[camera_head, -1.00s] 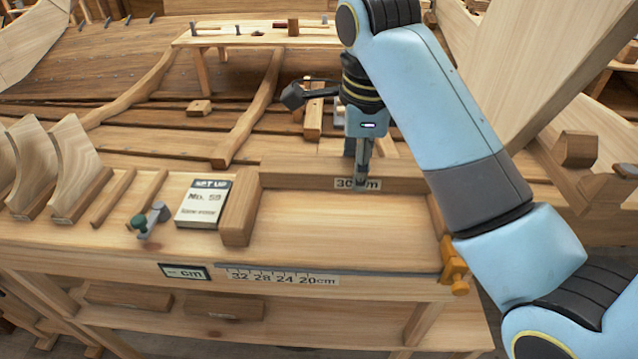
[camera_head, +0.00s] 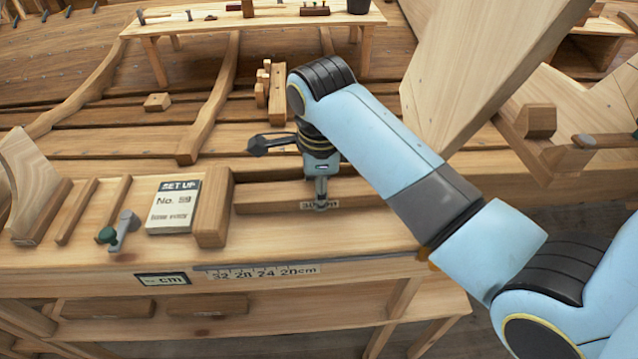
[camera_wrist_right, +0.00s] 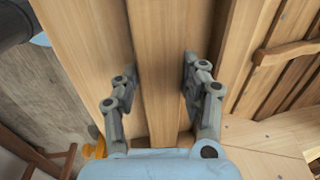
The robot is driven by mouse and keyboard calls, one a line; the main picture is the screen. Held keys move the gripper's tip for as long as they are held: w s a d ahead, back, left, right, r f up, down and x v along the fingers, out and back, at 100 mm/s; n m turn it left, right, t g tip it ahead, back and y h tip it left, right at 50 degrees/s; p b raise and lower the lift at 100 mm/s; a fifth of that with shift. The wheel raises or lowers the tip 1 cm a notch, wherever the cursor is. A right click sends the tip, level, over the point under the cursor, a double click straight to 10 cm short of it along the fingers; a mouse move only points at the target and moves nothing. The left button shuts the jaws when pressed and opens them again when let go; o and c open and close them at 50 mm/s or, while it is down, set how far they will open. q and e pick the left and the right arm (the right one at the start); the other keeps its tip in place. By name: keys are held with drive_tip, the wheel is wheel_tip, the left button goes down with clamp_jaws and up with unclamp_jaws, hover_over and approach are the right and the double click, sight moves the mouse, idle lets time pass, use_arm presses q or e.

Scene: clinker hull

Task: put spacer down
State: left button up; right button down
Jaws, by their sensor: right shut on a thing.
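The spacer (camera_head: 268,197) is a long wooden bar with a "30 cm" label, lying lengthwise along the back of the workbench top. Its left end is close to an upright wooden block (camera_head: 213,208). My right gripper (camera_head: 320,204) points down and is shut on the spacer at its label. In the right wrist view the spacer (camera_wrist_right: 160,50) runs between the two fingers of my right gripper (camera_wrist_right: 161,80). My forearm hides the spacer's right end in the head view. Whether its underside touches the bench cannot be told. My left gripper is not in view.
The bench top (camera_head: 300,237) in front of the spacer is clear. A "Set up" card (camera_head: 173,207), a green-knobbed clamp (camera_head: 118,232) and wooden strips lie to the left. A ruler strip (camera_head: 255,271) runs along the front edge. A slanted plank (camera_head: 480,70) rises behind my arm.

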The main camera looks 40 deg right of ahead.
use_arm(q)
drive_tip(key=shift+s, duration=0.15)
use_arm(e)
drive_tip(key=c, duration=1)
unclamp_jaws()
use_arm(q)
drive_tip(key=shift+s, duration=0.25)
use_arm(e)
drive_tip(key=o, duration=0.3)
drive_tip(key=r, duration=0.3)
drive_tip(key=r+b, duration=0.1)
drive_tip(key=r, duration=0.2)
drive_tip(key=s+r, duration=0.1)
drive_tip(key=r, duration=0.2)
drive_tip(key=shift+a+r, duration=0.1)
drive_tip(key=shift+a, duration=0.3)
use_arm(q)
drive_tip(key=shift+p, duration=0.5)
use_arm(e)
drive_tip(key=r, duration=0.2)
drive_tip(key=shift+s+a+r, duration=0.1)
drive_tip(key=shift+s+r, duration=0.2)
drive_tip(key=shift+r, duration=0.1)
drive_tip(key=shift+f, duration=0.1)
